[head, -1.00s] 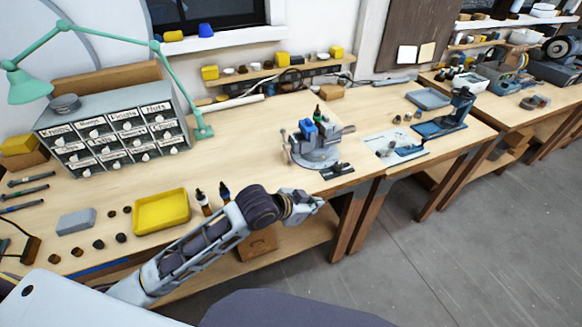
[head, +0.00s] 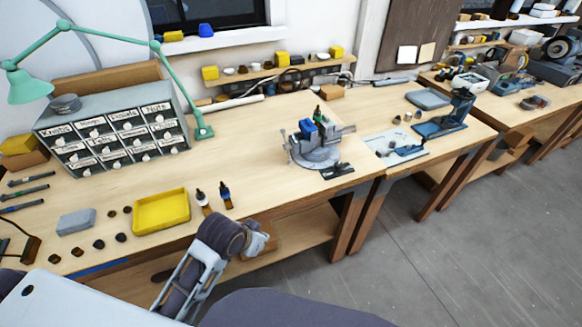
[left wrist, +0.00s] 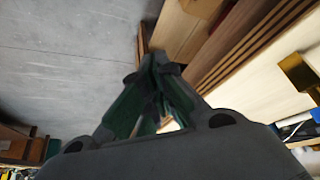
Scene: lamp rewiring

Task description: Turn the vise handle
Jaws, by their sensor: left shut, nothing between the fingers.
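The grey vise (head: 314,156) stands on the workbench near its front edge, with a blue part (head: 308,130) at its top. A thin bar that looks like its handle (head: 284,136) shows at the vise's left side. My left arm's wrist end (head: 258,238) is below and left of the vise, in front of the bench edge and apart from the vise. The fingers of my left gripper (left wrist: 158,62) show in the left wrist view, closed together and empty. They cannot be made out in the head view. My right gripper is not in view.
A yellow tray (head: 161,211) and two small dropper bottles (head: 225,196) stand on the bench left of the vise. A dark flat piece (head: 337,171) lies in front of the vise. A labelled drawer cabinet (head: 110,130) stands at the back left. Grey floor is clear at right.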

